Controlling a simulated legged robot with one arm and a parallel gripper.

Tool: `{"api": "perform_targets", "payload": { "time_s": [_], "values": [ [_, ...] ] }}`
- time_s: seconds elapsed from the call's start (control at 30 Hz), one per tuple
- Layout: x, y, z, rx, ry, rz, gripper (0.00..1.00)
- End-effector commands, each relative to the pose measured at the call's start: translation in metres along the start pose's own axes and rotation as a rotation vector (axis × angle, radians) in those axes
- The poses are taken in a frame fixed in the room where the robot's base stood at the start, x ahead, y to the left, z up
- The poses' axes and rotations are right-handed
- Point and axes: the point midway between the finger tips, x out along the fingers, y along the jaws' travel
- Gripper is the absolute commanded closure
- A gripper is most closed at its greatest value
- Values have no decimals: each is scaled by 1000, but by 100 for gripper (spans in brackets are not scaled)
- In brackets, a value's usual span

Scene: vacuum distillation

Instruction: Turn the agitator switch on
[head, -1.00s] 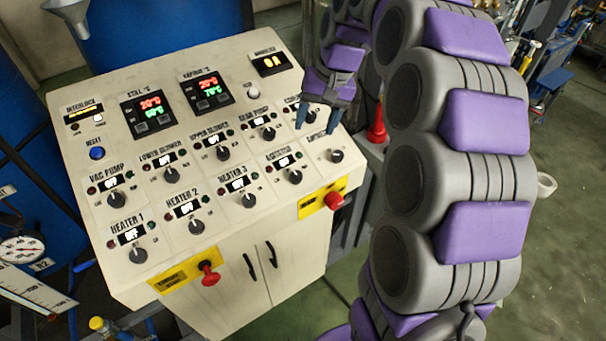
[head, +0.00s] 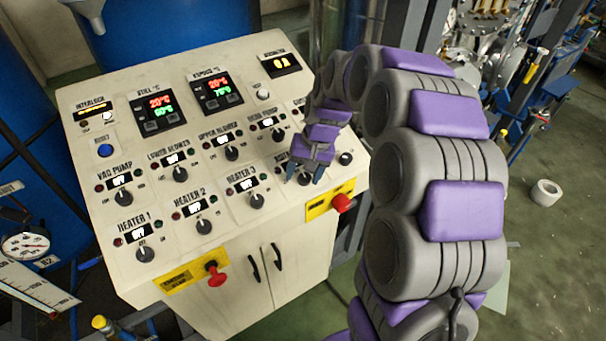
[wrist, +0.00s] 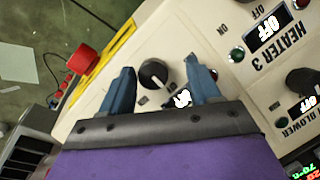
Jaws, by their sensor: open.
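The agitator switch is a black rotary knob (wrist: 153,73) on the cream control panel. In the wrist view it sits between the two blue fingers of my gripper (wrist: 161,70), with a gap on each side. A small display (wrist: 183,98) close to it reads OFF, partly covered by my gripper. In the head view my gripper (head: 304,176) points down at the agitator spot and hides most of that knob and its label. My gripper is open. I cannot tell how far the fingertips are from the panel face.
The heater 3 knob (head: 257,201) is just left of my gripper, and another knob (head: 345,158) is just right. A red emergency button (head: 341,202) on a yellow plate sticks out below right. A second red button (head: 216,278) is lower left.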

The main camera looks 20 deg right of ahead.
Motion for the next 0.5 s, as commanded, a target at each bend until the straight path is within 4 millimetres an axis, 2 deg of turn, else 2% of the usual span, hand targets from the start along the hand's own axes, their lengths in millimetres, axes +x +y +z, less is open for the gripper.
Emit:
{"api": "perform_targets", "payload": {
  "time_s": [0.4,0.5],
  "values": [
    [8,2,-1,1,2,-1,38],
    [8,1,0,1,2,0,47]
  ]
}}
